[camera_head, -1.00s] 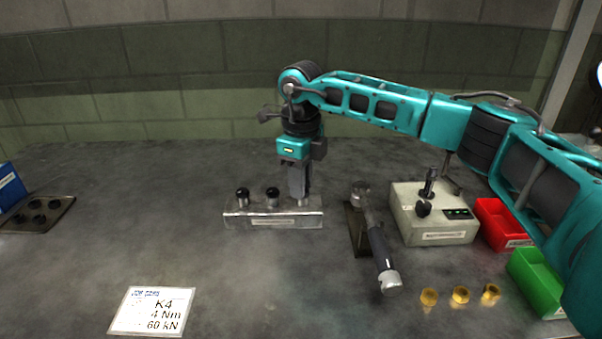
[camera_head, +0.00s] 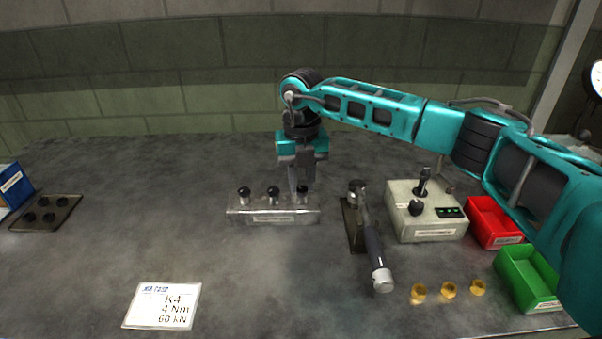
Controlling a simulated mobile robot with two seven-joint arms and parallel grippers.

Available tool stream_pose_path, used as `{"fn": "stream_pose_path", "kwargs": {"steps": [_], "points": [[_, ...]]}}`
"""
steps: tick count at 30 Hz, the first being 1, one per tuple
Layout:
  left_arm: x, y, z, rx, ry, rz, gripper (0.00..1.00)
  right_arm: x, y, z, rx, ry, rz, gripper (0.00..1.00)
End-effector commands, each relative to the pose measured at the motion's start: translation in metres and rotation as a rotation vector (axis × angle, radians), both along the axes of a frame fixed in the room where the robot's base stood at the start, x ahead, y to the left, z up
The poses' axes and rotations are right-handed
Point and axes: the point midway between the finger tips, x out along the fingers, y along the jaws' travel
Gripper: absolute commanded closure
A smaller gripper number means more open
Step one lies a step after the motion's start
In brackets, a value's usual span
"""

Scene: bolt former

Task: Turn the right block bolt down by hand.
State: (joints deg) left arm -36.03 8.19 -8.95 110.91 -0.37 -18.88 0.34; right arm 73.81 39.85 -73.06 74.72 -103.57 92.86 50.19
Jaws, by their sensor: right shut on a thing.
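A clear-looking block (camera_head: 272,216) stands on the grey bench with three black-headed bolts in a row. The left bolt (camera_head: 244,193) and middle bolt (camera_head: 273,193) stand free. The right block bolt (camera_head: 302,192) is at the block's right end, its dark head between my fingertips. My right gripper (camera_head: 302,187) points straight down over it, shut on that bolt, with both fingers showing side by side. The bolt's shank is hard to make out. My left gripper is not in view.
A torque wrench (camera_head: 372,245) lies on a dark stand right of the block. Beyond it are a control box (camera_head: 427,227), a red bin (camera_head: 493,225) and a green bin (camera_head: 526,280). Several brass parts (camera_head: 448,290) sit in front. A job card (camera_head: 163,306) lies front left.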

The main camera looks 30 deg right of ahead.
Motion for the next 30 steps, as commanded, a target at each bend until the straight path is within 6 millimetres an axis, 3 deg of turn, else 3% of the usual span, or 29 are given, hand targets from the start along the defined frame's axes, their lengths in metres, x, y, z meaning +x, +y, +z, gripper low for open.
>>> {"fn": "stream_pose_path", "kwargs": {"steps": [30], "points": [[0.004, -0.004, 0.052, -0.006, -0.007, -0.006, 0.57, -0.001, -0.004, 0.004, 0.002, -0.007, -0.911, 1.00]]}}
